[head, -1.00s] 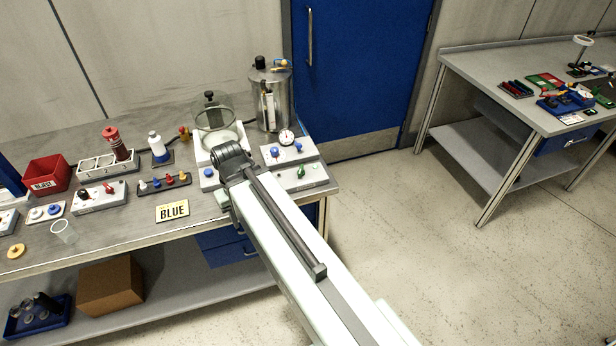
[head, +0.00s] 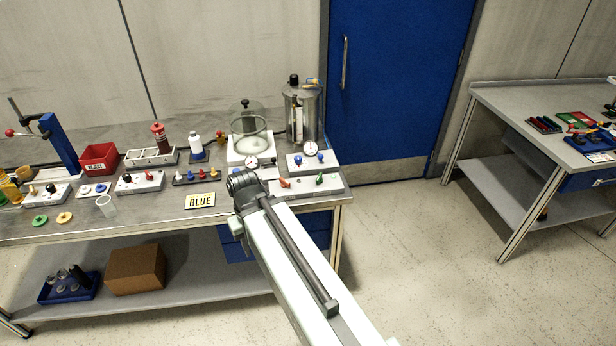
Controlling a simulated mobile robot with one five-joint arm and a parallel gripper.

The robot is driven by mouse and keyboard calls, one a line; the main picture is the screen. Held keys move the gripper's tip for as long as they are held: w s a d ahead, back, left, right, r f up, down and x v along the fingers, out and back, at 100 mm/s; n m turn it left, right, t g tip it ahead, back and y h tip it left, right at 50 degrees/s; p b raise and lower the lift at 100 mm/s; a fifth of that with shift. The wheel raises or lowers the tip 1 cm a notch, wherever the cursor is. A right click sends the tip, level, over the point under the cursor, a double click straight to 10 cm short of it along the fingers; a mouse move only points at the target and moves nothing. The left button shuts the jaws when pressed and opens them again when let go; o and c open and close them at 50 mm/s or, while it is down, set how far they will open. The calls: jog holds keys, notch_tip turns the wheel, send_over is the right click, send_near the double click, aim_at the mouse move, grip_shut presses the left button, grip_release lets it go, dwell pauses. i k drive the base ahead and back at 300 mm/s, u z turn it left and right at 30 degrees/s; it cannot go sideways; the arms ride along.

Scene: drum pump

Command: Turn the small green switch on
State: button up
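The small green switch (head: 320,179) stands on a low pale panel (head: 335,186) at the right front of the left bench. A red switch (head: 285,182) sits to its left on the same panel. The green switch is too small to tell which way its lever is set. My arm reaches up from the bottom of the head view, and its dark end joint lies over the bench, left of the panel. My gripper's fingers are not visible; the arm hides what lies below its end. The green switch is clear of the arm in this view.
Behind the panel stand a box with blue knobs and a gauge (head: 308,160), a glass jar (head: 249,125) and a metal drum (head: 301,115). Floor right of the bench is clear.

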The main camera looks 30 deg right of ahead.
aim_at(318, 180)
jog(key=u, duration=0.1)
jog(key=i, duration=1)
